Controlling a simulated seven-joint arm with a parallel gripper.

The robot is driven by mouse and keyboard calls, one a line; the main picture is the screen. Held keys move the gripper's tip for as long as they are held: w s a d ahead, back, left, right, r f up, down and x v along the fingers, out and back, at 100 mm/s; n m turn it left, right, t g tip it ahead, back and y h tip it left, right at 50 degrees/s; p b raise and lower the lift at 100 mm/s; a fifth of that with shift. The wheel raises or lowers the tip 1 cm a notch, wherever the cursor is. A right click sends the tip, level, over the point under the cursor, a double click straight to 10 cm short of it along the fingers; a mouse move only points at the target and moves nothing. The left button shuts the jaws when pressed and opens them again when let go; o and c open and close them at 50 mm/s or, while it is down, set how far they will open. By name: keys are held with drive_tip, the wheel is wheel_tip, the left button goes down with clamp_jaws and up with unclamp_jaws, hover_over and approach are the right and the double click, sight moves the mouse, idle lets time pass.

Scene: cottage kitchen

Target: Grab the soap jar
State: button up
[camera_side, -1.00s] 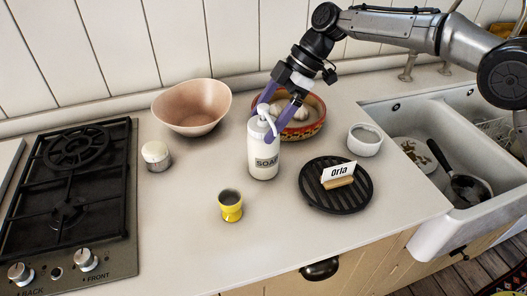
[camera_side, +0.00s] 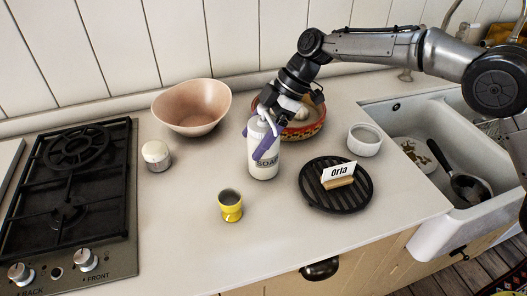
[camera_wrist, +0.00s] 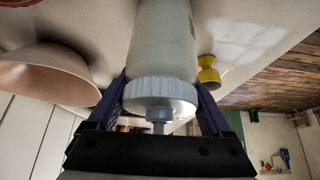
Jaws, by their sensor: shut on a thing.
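The soap jar (camera_side: 264,167) is a white pump bottle with a dark SOAP label, standing upright on the counter in the side view. My gripper (camera_side: 262,146) has come down over its top from behind, with purple fingers on either side of the upper body. In the wrist view, the jar (camera_wrist: 163,45) fills the middle, its ribbed white collar and pump towards me. My gripper (camera_wrist: 162,100) is shut on the jar there, one finger at each side. The jar's base appears to rest on the counter.
A pink bowl (camera_side: 191,106) stands left of the jar, and a patterned red bowl (camera_side: 308,130) stands close behind it. A yellow cup (camera_side: 230,206) is in front. A black round grill (camera_side: 336,201) with a card and a white ramekin (camera_side: 365,140) are to the right, before the sink (camera_side: 428,215).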

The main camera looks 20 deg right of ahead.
clamp_jaws()
drive_tip(key=shift+r, duration=0.15)
drive_tip(key=shift+r, duration=0.1)
